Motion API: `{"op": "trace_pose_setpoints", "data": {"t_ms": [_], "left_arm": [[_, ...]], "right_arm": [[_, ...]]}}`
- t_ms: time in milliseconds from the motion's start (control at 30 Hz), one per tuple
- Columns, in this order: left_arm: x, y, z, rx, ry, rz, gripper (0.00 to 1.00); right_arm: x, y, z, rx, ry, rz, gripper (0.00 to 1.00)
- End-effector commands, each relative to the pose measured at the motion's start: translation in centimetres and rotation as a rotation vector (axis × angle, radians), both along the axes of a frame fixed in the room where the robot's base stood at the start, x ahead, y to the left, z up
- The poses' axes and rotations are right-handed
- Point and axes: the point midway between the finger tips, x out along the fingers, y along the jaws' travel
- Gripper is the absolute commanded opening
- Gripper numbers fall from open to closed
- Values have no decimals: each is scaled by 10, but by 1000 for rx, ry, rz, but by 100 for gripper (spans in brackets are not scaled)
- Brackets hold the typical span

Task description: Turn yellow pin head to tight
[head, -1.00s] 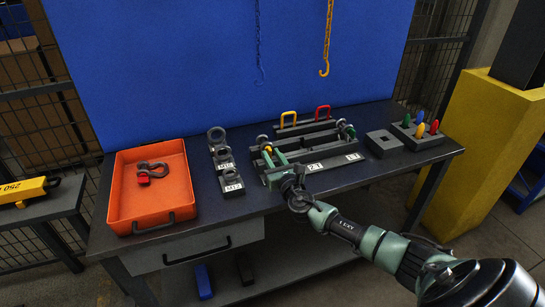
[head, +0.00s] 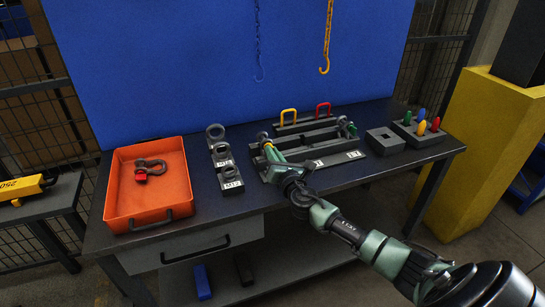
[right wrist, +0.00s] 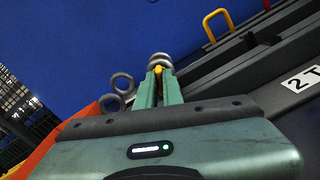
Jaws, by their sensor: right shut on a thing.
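The yellow pin head (right wrist: 158,69) shows between the fingertips of my right gripper (right wrist: 159,76) in the right wrist view. My right gripper is shut on it. A grey shackle (right wrist: 159,59) is just beyond the fingertips. In the head view my right gripper (head: 269,151) reaches the left end of the dark fixture (head: 330,163), below the grey shackle (head: 262,137). The fingers hide most of the pin head, so its seating cannot be seen. My left gripper is not in view.
An orange tray (head: 117,200) holding a red-pinned shackle (head: 150,168) is at the left. Several grey eye bolts (head: 222,155) stand beside the fixture. Yellow (head: 289,112) and red (head: 323,107) handles rise behind it. Coloured pegs stand in a block (head: 410,138) at the right.

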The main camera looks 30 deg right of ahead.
Motion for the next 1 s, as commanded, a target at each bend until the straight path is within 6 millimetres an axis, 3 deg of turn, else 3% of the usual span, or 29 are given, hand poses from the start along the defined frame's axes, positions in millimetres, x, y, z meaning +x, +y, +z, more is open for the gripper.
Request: {"op": "trace_pose_setpoints", "data": {"t_ms": [400, 1000], "left_arm": [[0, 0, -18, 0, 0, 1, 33], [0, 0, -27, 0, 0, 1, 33]], "right_arm": [[0, -1, -3, 390, -94, 0, 0], [0, -1, -3, 946, -227, 0, 0]]}}
